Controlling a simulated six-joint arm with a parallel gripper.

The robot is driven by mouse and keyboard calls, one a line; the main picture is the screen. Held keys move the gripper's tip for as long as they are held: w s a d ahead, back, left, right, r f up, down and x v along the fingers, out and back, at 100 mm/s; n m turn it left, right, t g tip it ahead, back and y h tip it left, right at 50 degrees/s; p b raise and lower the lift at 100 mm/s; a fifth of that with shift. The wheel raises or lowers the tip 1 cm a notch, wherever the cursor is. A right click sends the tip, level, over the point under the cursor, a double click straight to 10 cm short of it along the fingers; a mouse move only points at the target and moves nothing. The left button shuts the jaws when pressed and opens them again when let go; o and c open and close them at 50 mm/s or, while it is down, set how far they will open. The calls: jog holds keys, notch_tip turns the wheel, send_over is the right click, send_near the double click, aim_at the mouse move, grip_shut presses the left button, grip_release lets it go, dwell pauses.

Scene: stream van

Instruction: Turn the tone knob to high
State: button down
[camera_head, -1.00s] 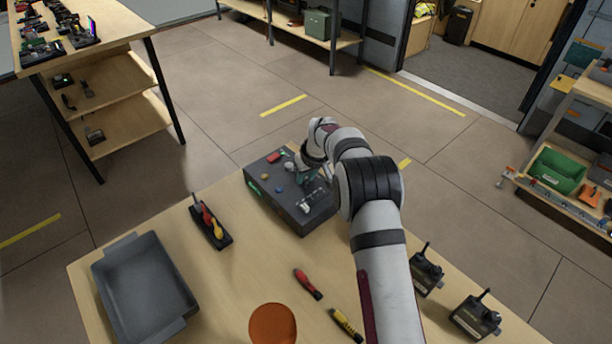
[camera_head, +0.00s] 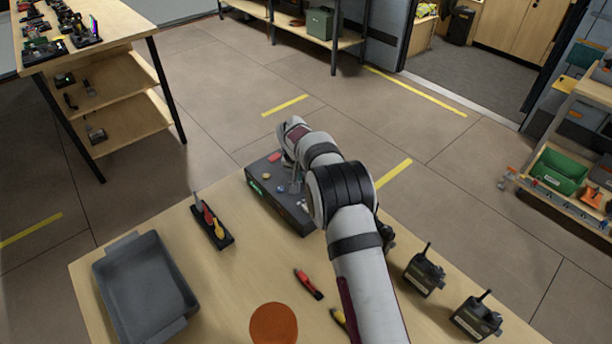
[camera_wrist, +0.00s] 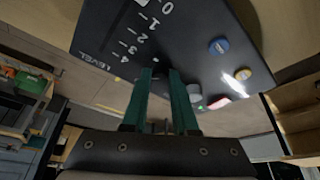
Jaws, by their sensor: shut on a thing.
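A dark control box (camera_head: 259,186) stands at the far edge of the wooden table, with coloured buttons on top. In the wrist view its dark panel (camera_wrist: 170,40) shows a white scale from 0 to 4 marked LEVEL. My gripper (camera_wrist: 163,72) has its teal fingers at this panel, close together. It is shut on a small control, mostly hidden between the fingertips. I cannot read a tone label or see a pointer. A grey knob (camera_wrist: 194,92) sits just right of the right finger. In the head view my gripper (camera_head: 296,184) is over the box, partly hidden by my arm.
Blue (camera_wrist: 219,46), yellow (camera_wrist: 243,74) and red (camera_wrist: 219,103) buttons lie on the panel to the right. A grey tray (camera_head: 110,285), a tool holder (camera_head: 224,238), a red screwdriver (camera_head: 308,284) and two joystick boxes (camera_head: 424,276) (camera_head: 477,316) are on the table.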

jog(key=m, duration=0.1)
jog(key=m+h, duration=0.1)
jog(key=m, duration=0.1)
jog(key=shift+a+m+g, duration=0.2)
jog(key=shift+m+g, duration=0.1)
jog(key=shift+w+a+m+g+h, duration=0.1)
jog(key=shift+m+g+h, duration=0.5)
jog(key=shift+m, duration=1.2)
jog(key=c, duration=0.7)
grip_release()
jog(key=v, duration=1.5)
jog(key=shift+s+a+r, duration=0.25)
jog(key=shift+a+r, duration=0.05)
